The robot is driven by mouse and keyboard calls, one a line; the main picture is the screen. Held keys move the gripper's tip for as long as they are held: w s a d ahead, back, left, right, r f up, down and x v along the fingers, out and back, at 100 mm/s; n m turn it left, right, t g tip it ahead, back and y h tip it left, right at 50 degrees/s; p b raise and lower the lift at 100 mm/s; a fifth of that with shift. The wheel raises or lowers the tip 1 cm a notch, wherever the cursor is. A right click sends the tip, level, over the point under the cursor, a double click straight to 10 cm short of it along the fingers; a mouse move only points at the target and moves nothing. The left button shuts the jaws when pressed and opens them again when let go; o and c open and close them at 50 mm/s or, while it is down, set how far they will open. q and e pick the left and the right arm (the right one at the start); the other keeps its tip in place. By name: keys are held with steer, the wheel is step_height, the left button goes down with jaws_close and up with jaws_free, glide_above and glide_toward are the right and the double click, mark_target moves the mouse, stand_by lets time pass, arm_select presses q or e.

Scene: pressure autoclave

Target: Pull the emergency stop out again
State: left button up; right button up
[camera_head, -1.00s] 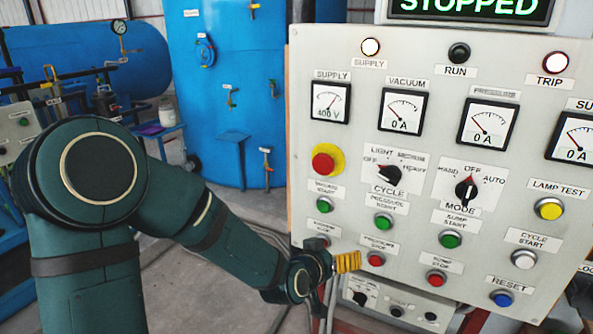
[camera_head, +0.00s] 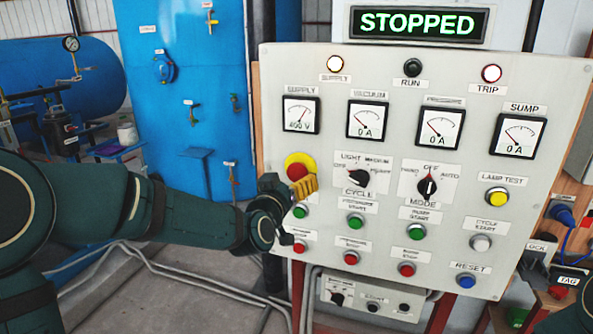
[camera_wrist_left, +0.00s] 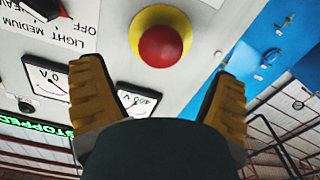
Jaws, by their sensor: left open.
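The emergency stop is a red mushroom button (camera_head: 296,171) on a yellow round plate, at the left of the grey control panel (camera_head: 400,285). It also shows in the left wrist view (camera_wrist_left: 161,46), at top centre. My left gripper (camera_head: 303,187) is open, with its yellow ribbed fingers just below and in front of the button in the head view. In the left wrist view the fingers (camera_wrist_left: 160,72) are spread wide, and the red button lies between and beyond them, with nothing gripped. I cannot tell how far the button is pressed in. My right gripper is not in view.
The display (camera_head: 417,23) reads STOPPED. The cycle selector (camera_head: 358,178) and green and red push buttons sit close right of and below my left gripper. Gauges line the panel above. Blue vessels stand behind at left. Lock and tag items (camera_head: 566,281) are at the right.

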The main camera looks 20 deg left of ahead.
mark_target(295, 173)
arm_select(q)
steer(key=w, duration=0.5)
steer(key=shift+w+d+p, duration=0.1)
steer(key=shift+w+p, duration=0.2)
steer(key=shift+w, duration=0.1)
